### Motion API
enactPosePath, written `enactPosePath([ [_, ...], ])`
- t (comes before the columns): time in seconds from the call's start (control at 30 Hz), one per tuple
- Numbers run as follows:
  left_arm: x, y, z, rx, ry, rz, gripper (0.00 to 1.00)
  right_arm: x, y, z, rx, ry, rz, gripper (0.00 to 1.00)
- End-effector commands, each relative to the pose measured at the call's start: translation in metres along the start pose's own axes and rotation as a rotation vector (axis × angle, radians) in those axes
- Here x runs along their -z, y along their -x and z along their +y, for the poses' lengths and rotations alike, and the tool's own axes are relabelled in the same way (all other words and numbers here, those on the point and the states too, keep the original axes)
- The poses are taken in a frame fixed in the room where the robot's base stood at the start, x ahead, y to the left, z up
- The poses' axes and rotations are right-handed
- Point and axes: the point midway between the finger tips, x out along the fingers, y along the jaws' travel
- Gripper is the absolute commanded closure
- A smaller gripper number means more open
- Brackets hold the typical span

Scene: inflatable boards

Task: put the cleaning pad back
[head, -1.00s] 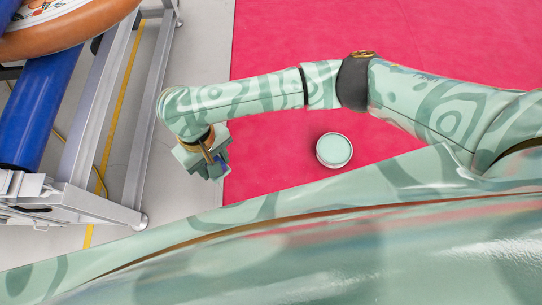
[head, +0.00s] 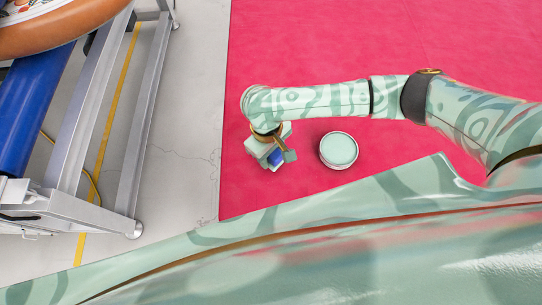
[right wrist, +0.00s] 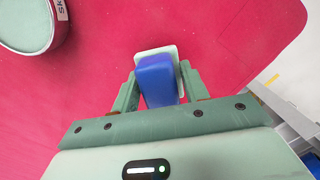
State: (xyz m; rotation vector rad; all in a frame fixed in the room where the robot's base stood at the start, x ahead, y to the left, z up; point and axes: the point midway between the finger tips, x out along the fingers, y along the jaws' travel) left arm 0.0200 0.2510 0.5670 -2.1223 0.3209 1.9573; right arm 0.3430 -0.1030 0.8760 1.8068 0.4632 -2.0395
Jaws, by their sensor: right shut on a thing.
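My right gripper (head: 278,158) is shut on the cleaning pad (head: 274,159), a blue block with a pale plate at its far end. In the right wrist view the pad (right wrist: 157,82) sits between the two green fingers of the gripper (right wrist: 158,78), with the pale plate (right wrist: 158,52) beyond it. The gripper is over the red mat, left of a round pale-green tin (head: 338,150). How high the pad is above the mat I cannot tell. My left gripper is out of view.
The red mat (head: 420,40) is otherwise clear. Grey floor (head: 185,130) lies to the left, then a metal frame (head: 120,110) with a blue roller (head: 35,105) and an orange ring (head: 65,25).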

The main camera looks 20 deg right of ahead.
Motion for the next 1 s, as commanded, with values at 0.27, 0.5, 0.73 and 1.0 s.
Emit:
enactPosePath([
  [0.27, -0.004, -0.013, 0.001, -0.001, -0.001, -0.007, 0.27, 0.002, -0.020, -0.002, 0.002, 0.002, 0.000, 0.80],
  [0.5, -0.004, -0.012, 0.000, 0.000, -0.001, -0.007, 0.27, 0.003, -0.022, -0.002, 0.001, 0.002, 0.000, 0.36],
  [0.73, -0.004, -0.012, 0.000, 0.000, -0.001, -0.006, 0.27, 0.003, -0.022, -0.002, 0.001, 0.002, 0.000, 0.34],
  [1.0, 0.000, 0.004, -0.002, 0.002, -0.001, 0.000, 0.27, 0.003, 0.010, -0.001, -0.001, 0.002, 0.003, 0.34],
])
